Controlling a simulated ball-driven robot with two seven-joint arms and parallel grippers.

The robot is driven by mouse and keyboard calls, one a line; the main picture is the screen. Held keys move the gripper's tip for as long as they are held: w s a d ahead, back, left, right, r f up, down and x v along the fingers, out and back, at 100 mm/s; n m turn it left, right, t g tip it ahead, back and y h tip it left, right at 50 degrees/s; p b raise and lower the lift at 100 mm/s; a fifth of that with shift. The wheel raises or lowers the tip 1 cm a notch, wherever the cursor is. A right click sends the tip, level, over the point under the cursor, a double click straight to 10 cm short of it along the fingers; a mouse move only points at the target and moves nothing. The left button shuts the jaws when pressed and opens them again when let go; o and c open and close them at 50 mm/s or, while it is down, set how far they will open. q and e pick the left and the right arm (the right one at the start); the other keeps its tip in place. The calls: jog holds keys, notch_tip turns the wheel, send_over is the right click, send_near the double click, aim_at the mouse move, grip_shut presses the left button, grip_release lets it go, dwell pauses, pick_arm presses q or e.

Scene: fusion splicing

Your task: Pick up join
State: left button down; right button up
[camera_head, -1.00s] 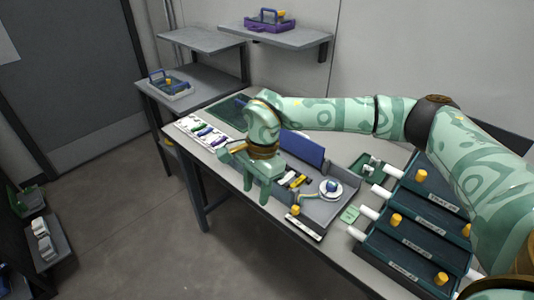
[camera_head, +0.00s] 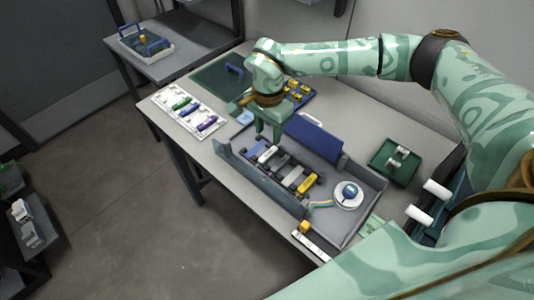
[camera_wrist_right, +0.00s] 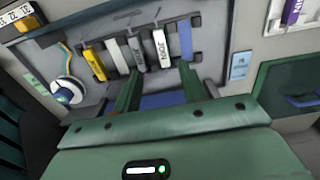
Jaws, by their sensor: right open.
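A grey splicing tray (camera_head: 350,220) with low walls holds a row of bars. In the right wrist view, the white bar (camera_wrist_right: 161,48) bears dark lettering too small to read surely. My right gripper (camera_head: 272,138) is above the left end of the row. Its fingers (camera_wrist_right: 160,88) are apart and empty, with the white bar between their lines. My left gripper is out of view.
A white rack (camera_head: 187,112) with coloured pieces and a green mat (camera_head: 218,84) lie left of the tray. A blue upright panel (camera_head: 317,138) stands along its back. A round white spool (camera_head: 348,194) is at its right end. A green box (camera_head: 393,162) stands farther right.

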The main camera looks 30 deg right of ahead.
aim_at(268, 154)
notch_tip(268, 154, down, 4)
jog(key=shift+w+d+r+b, duration=0.1)
jog(key=shift+w+r+b, duration=0.05)
jog(key=shift+r+b, duration=0.15)
jog(key=shift+f, duration=0.45)
notch_tip(268, 154, down, 5)
jog(key=shift+w+b, duration=0.1)
jog(key=shift+b, duration=0.85)
jog(key=shift+r, duration=0.1)
jog(key=shift+c, duration=0.6)
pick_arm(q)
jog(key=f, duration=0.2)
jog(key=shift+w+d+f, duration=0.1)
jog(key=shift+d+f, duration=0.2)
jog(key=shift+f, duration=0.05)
pick_arm(e)
grip_shut()
